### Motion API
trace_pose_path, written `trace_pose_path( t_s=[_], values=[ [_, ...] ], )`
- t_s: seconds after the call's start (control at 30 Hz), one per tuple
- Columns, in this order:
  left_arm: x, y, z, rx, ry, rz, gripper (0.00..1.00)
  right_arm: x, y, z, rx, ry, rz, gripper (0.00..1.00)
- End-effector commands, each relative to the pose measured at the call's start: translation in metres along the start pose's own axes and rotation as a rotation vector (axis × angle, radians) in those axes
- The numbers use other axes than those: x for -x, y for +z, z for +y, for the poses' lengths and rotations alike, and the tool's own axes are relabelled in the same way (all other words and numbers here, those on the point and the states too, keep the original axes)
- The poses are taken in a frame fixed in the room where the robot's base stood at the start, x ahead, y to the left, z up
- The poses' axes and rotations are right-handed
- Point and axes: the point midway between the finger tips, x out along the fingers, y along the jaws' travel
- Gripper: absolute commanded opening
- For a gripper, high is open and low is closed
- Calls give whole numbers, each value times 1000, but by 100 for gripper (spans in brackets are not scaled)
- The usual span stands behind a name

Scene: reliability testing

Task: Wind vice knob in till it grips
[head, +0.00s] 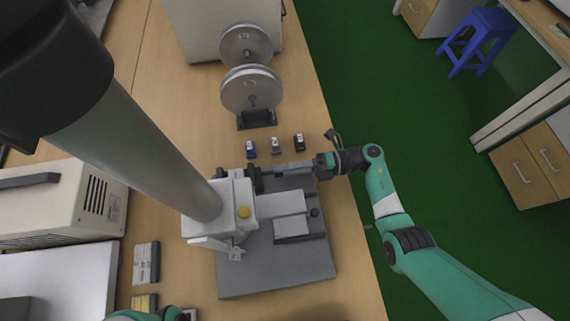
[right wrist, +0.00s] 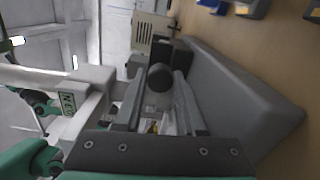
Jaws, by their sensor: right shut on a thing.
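My right gripper (head: 290,168) reaches in from the right over the back of the grey base plate (head: 278,272), its fingers pointing left. In the right wrist view, its two fingers (right wrist: 159,90) lie on either side of a dark round knob (right wrist: 160,76), and it is shut on it. The dark vice (head: 254,180) lies at the fingertips in the head view, partly covered by the fingers and the white machine. The gap between its jaws cannot be made out. My left gripper is not clearly in view; only a bit of my left arm shows at the bottom edge.
Two metal wheels (head: 251,90) stand further back. The table's right edge is close.

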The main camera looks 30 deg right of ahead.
Motion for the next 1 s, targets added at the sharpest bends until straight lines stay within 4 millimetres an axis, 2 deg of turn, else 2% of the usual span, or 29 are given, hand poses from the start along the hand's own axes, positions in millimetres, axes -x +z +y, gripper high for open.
trace_pose_path(
  t_s=[0.4,1.0],
  values=[
    [-18,-16,0,0,0,0,92,0,1,2,-396,-10,10,0],
    [-29,-27,0,0,0,0,92,0,1,0,-888,-22,22,0]
  ],
)
